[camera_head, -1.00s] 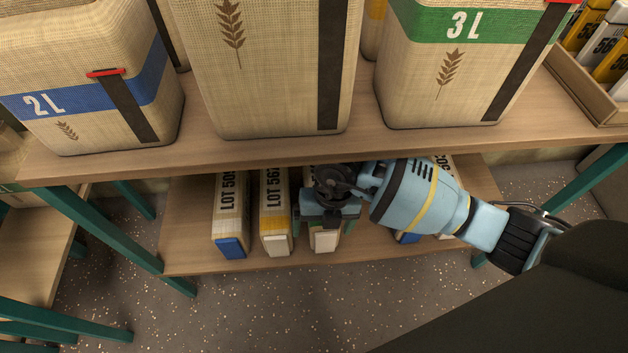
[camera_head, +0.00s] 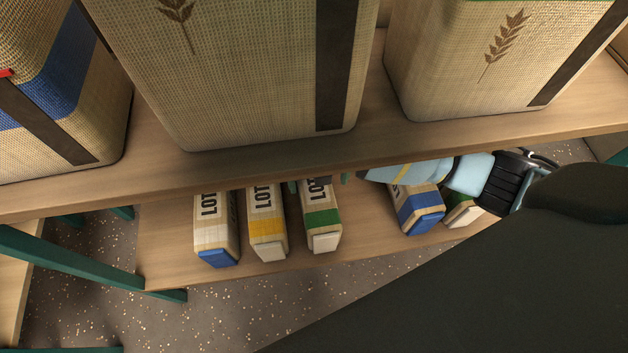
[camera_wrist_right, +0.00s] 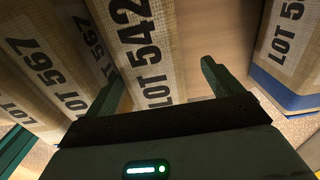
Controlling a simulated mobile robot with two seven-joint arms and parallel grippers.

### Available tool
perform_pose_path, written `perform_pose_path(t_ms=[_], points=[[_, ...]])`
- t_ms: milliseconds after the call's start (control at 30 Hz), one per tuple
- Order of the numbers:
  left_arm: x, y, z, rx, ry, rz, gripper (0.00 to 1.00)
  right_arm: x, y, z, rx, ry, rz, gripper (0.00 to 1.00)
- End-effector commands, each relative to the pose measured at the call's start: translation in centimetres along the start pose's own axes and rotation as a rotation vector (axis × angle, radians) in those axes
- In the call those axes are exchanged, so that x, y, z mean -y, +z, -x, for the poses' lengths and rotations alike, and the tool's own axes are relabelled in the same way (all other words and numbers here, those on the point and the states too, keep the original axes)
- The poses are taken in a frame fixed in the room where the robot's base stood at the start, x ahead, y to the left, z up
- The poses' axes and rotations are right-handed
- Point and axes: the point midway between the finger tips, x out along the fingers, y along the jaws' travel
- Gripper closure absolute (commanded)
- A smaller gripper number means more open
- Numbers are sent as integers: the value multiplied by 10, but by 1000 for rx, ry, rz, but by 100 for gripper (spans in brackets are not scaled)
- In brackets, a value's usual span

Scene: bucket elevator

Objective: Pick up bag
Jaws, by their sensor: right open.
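Slim woven bags stand in a row on the lower shelf (camera_head: 170,260): a blue-banded one (camera_head: 214,235), a yellow-banded one (camera_head: 267,225) and a green-banded one (camera_head: 321,220). My right gripper (camera_wrist_right: 163,72) is open, with one green finger on each side of a bag reading LOT 542 (camera_wrist_right: 138,40) in the right wrist view. In the head view its fingertips (camera_head: 318,182) show at the green-banded bag's far part; the upper board hides the rest of the gripper. Whether the fingers touch the bag cannot be told. My left gripper is not in view.
The upper shelf (camera_head: 400,140) overhangs the lower one and carries large woven sacks (camera_head: 250,80). More slim bags (camera_head: 415,208) stand to the right on the lower shelf, beyond a bare gap. In the wrist view, LOT 567 (camera_wrist_right: 45,65) is close on the left.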

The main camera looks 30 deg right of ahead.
Motion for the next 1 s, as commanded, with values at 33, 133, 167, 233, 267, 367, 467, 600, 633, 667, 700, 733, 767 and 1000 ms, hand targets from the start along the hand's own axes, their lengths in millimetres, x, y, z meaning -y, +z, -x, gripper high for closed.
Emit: perform_pose_path(t_ms=[33, 133, 167, 233, 267, 367, 467, 600, 633, 667, 700, 733, 767, 1000], points=[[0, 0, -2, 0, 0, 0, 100, 0, 0, -3, 0, 0, 0, 9], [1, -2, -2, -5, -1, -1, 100, 0, 0, -2, 1, 1, 0, 9], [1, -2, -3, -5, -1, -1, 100, -1, 0, -3, 1, 1, 0, 9], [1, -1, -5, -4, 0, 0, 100, -2, 0, -6, 0, 1, 0, 9], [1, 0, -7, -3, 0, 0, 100, -2, 0, -9, 0, 1, 0, 9], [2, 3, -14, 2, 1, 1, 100, -5, 0, -20, -1, 1, 0, 9], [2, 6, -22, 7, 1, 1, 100, -8, 0, -33, -2, 2, 0, 9], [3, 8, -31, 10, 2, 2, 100, -8, 0, -51, -2, 0, 0, 9], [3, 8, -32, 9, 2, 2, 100, -8, 0, -53, -1, 0, 0, 9], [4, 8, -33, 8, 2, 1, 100, -8, 0, -54, 0, 0, 0, 9], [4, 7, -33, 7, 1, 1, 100, -8, 0, -55, 1, 1, 0, 9], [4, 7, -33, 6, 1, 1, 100, -8, 0, -54, 1, 1, 0, 9], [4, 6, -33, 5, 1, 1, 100, -8, 0, -54, 1, 1, 0, 9], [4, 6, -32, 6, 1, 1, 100, -8, 0, -53, 2, 2, 0, 24]])
